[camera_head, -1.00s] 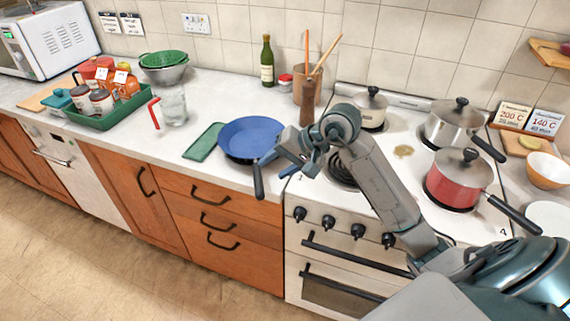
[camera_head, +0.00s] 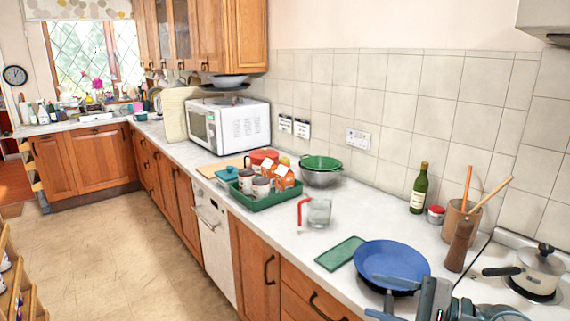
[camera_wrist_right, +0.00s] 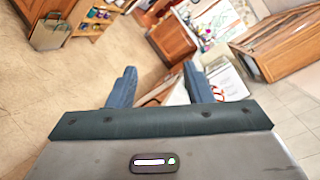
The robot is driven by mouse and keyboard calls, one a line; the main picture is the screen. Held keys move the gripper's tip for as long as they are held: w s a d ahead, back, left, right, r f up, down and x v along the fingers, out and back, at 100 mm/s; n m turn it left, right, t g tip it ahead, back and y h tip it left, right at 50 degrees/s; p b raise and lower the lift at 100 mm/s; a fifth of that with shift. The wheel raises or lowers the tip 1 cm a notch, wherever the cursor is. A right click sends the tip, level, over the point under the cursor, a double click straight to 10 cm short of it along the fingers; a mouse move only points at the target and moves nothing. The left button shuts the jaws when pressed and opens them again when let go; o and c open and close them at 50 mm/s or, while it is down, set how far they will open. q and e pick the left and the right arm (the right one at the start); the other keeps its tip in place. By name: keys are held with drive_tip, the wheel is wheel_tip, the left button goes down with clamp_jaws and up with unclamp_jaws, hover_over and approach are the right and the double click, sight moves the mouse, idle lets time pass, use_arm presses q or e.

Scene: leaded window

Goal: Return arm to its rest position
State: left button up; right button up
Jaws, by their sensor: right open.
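My right gripper (camera_head: 385,298) shows at the bottom edge of the head view, in front of the near side of a blue frying pan (camera_head: 392,262). Only its end is in the picture, and most of the arm is cut off. In the right wrist view, my right gripper (camera_wrist_right: 160,87) has its two blue-grey fingers wide apart with nothing between them. Whether the gripper touches the pan cannot be told. My left gripper is not in view.
On the counter stand a green cloth (camera_head: 340,253), a glass jug (camera_head: 319,212), a green tray of jars (camera_head: 265,200), a colander (camera_head: 321,170), a microwave (camera_head: 229,125), a bottle (camera_head: 419,188) and a utensil pot (camera_head: 459,222). A saucepan (camera_head: 540,268) sits on the hob. The floor (camera_head: 110,250) is clear.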

drive_tip(key=d+r+m+t+h, duration=0.2)
drive_tip(key=d+m+t+h, duration=0.35)
drive_tip(key=m, duration=0.85)
drive_tip(key=d+r+m+t+h, duration=0.2)
drive_tip(key=m+t, duration=0.7)
drive_tip(key=m, duration=0.5)
drive_tip(key=s+d+f+m+g+h, duration=0.2)
drive_tip(key=d+f+m+g+h, duration=0.3)
drive_tip(key=f+m, duration=0.4)
drive_tip(key=s+d+f+m+g+h, duration=0.25)
drive_tip(key=f+m+h, duration=0.45)
drive_tip(key=m, duration=0.4)
drive_tip(key=s+a+f+m+g+y, duration=0.25)
drive_tip(key=s+f+m+g, duration=0.3)
drive_tip(key=s+f, duration=0.35)
drive_tip(key=s+a+f+m+g+y, duration=0.1)
drive_tip(key=s+a+f+m+g, duration=0.35)
drive_tip(key=s+f+g, duration=0.4)
drive_tip(key=d+f, duration=0.2)
drive_tip(key=f, duration=1.3)
drive_tip(key=d+f, duration=0.2)
drive_tip(key=f, duration=1.2)
drive_tip(key=s+f, duration=1.9)
drive_tip(key=f, duration=0.1)
drive_tip(key=shift+d+f, duration=0.25)
drive_tip(key=shift+d, duration=0.2)
drive_tip(key=shift+s, duration=0.1)
